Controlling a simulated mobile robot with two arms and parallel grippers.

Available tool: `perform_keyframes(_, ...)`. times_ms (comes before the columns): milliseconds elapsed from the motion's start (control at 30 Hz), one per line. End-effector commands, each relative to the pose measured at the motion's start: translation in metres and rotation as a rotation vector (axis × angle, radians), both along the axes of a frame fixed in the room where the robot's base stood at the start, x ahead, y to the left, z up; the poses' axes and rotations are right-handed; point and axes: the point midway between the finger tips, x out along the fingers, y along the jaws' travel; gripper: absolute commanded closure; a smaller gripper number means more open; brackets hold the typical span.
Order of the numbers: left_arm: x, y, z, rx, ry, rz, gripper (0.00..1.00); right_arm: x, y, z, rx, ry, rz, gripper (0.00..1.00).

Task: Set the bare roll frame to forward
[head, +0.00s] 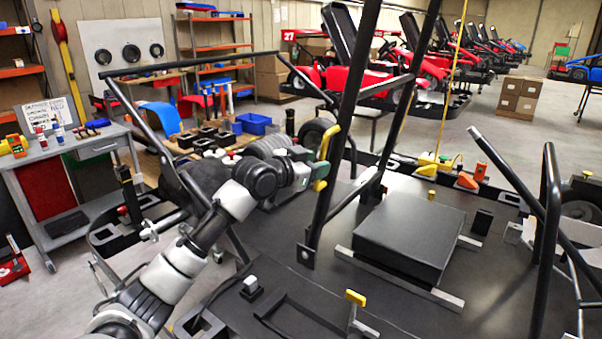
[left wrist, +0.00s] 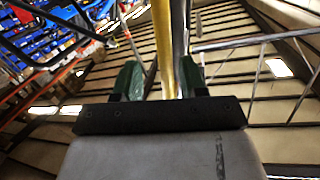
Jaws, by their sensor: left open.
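The bare roll frame (head: 347,100) is a tall frame of black tubes. Its near post rises from a foot plate on the dark kart floor and leans to the right toward the top of the head view. A yellow handle (head: 322,172) is beside this post. My left gripper (head: 318,168), with green fingers, is open at the handle. In the left wrist view the yellow handle (left wrist: 162,45) runs between the open fingers of my left gripper (left wrist: 161,80). Whether the fingers touch it cannot be told. My right gripper is not in view.
A black raised box (head: 410,232) sits on the dark deck (head: 330,290). A small yellow-topped lever (head: 355,298) stands at the front. Black tubes (head: 548,220) rise at the right. A grey workbench (head: 75,150) stands at the left.

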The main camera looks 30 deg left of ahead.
Motion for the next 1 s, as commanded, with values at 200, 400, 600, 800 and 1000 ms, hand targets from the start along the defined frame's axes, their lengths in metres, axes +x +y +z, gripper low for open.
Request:
perform_keyframes(200, -0.039, 0.009, 0.003, 0.004, 0.000, 0.000, 0.58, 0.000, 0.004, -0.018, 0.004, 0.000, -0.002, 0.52)
perform_keyframes(400, -0.054, 0.012, 0.007, 0.003, 0.000, -0.001, 0.58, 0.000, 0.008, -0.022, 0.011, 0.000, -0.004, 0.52)
perform_keyframes(600, -0.056, 0.012, 0.009, 0.001, 0.001, -0.001, 0.58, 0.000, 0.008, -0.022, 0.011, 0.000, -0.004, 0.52)
perform_keyframes(800, -0.055, 0.012, 0.009, 0.002, 0.000, -0.001, 0.58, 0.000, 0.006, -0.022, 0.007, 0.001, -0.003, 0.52)
perform_keyframes(1000, -0.055, 0.012, 0.009, 0.002, 0.000, -0.001, 0.58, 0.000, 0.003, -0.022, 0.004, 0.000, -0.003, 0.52)
